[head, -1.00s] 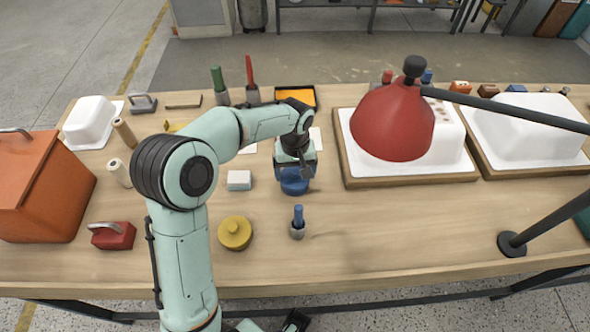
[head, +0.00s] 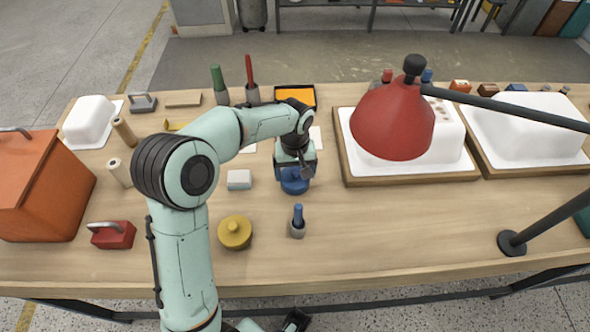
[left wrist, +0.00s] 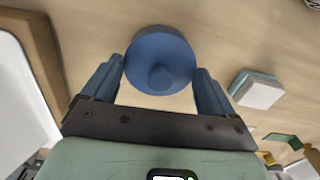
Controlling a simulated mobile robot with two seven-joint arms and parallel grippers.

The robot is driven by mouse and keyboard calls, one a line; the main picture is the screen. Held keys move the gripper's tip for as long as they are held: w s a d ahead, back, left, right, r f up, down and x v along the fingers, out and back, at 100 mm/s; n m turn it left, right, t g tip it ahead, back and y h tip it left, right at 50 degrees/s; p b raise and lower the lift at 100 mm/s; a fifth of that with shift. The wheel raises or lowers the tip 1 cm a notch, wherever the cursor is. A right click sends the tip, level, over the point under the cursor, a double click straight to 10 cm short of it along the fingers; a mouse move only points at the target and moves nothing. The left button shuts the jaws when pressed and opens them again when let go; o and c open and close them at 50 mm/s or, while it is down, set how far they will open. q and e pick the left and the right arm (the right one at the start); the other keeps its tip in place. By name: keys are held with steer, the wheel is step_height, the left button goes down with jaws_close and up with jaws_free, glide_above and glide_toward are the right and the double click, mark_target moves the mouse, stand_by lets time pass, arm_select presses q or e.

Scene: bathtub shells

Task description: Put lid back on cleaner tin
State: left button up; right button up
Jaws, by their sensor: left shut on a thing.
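My left gripper (head: 296,172) is over the table and shut on a round blue piece (head: 294,186). In the left wrist view, the left gripper (left wrist: 160,82) has a finger on each side of this blue piece (left wrist: 160,58). It is a round disc with a small knob in its middle, like a lid. I cannot tell whether a tin is under it, since the gripper and the disc hide what is below. A yellow round tin (head: 235,234) with a knobbed top stands to the front left.
A pale block (head: 239,180) lies left of the gripper and a blue-handled brush (head: 298,222) stands in front. A white tub shell (head: 455,150) on a wooden board and a red lamp shade (head: 394,120) are to the right.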

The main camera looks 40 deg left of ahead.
stand_by(0.4)
arm_select(q)
steer(key=o, duration=0.8)
arm_select(e)
steer(key=shift+r, duration=0.1)
arm_select(q)
steer(key=shift+r+p, duration=2.5)
steer(key=shift+r, duration=1.05)
arm_select(e)
steer(key=r, duration=0.1)
steer(key=w+r, duration=0.1)
steer(key=r, duration=0.1)
steer(key=w+r, duration=0.1)
steer(key=r, duration=0.1)
steer(key=shift+w+r, duration=0.1)
arm_select(q)
jaws_close()
